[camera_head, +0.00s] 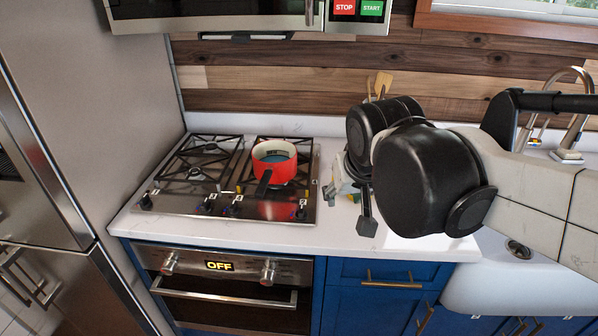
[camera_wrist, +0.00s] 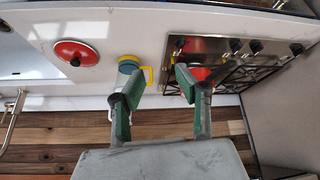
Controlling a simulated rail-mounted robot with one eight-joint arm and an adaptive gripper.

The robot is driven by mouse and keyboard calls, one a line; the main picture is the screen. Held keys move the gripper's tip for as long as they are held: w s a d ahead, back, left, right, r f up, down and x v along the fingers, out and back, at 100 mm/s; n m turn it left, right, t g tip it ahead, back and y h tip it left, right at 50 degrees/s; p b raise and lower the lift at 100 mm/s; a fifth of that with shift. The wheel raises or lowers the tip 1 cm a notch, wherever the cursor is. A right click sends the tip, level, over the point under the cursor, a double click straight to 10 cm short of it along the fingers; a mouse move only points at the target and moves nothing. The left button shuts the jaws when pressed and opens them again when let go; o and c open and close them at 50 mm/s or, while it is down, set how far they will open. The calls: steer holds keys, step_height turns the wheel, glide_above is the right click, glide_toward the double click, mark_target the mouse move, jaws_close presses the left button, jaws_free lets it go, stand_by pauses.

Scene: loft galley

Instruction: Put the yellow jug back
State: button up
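The yellow jug (camera_wrist: 130,65) stands on the white counter in the wrist view, with a blue-green inside and a yellow handle (camera_wrist: 148,75) pointing right. My gripper (camera_wrist: 159,80) is open and empty, its green-and-grey fingers spread. The left fingertip overlaps the jug's near edge in the picture, and the handle appears between the fingertips; I cannot tell whether they touch. In the head view my gripper (camera_head: 349,206) is over the counter right of the stove, partly behind my arm. The jug is mostly or wholly hidden there.
A red pot (camera_head: 274,163) sits on the gas stove (camera_head: 195,165), its dark handle toward the front. A red lid (camera_wrist: 75,58) lies on the counter left of the jug in the wrist view. Wooden utensils (camera_head: 382,84) stand behind my arm. A sink (camera_head: 520,285) is at right.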

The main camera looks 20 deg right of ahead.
steer(key=s+a+f+n+t+y, duration=0.1)
steer(key=s+f, duration=0.2)
steer(key=s, duration=0.5)
steer(key=shift+a, duration=0.4)
steer(key=shift+f, duration=0.1)
